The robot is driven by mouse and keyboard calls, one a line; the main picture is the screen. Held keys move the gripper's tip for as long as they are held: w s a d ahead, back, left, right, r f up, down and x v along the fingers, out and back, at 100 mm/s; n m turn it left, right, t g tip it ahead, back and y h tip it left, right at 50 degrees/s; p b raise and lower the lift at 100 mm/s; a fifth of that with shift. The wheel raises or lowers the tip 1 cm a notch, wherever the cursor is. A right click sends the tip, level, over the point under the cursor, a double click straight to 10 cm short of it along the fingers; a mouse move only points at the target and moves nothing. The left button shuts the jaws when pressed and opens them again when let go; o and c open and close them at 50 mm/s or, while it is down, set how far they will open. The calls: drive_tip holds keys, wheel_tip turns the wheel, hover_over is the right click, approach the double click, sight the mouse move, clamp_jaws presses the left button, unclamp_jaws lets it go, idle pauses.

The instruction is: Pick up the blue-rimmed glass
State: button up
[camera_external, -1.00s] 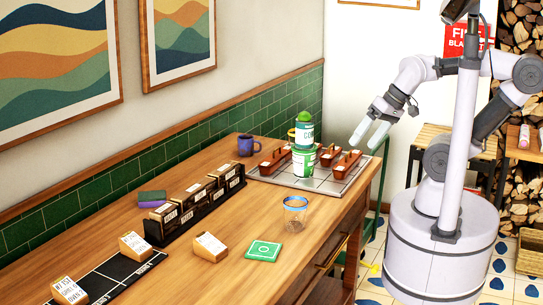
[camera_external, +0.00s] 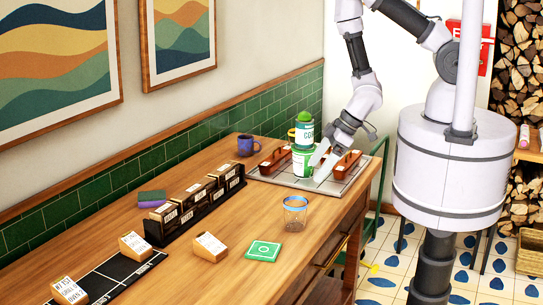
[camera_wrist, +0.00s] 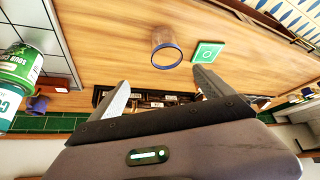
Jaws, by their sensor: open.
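The blue-rimmed glass (camera_external: 295,213) stands upright on the wooden table near its front edge. It is clear and looks empty. In the wrist view the glass (camera_wrist: 166,48) is beyond my fingertips, roughly between them but apart from them. My gripper (camera_external: 321,160) is open and empty, above the grey tiled tray, behind and to the right of the glass in the external view. In the wrist view my gripper (camera_wrist: 162,88) shows its two fingers spread wide.
A green square coaster (camera_external: 263,251) lies beside the glass. Stacked green cans (camera_external: 303,163) and brown wooden caddies (camera_external: 346,165) stand on the tiled tray (camera_external: 320,184), close to my gripper. A card rack (camera_external: 196,205) and a blue mug (camera_external: 248,145) are further back. Bare table surrounds the glass.

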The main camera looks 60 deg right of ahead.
sight(304, 200)
drive_tip(key=shift+n, duration=0.4)
drive_tip(key=w+a+f+b, duration=0.1)
drive_tip(key=f+b, duration=0.2)
drive_tip(key=b, duration=0.4)
drive_tip(key=a+f+b, duration=0.1)
drive_tip(key=f+b, duration=0.2)
drive_tip(key=b, duration=0.5)
drive_tip(key=w+a+f+b, duration=0.1)
drive_tip(key=a+f+b, duration=0.1)
drive_tip(key=f+b, duration=0.2)
drive_tip(key=shift+w+b, duration=0.35)
drive_tip(key=shift+b, duration=1.5)
drive_tip(key=b+x, duration=0.1)
drive_tip(key=x, duration=0.5)
drive_tip(key=shift+w+f+b, duration=0.25)
drive_tip(key=shift+w+b, duration=0.1)
drive_tip(key=shift+w, duration=0.1)
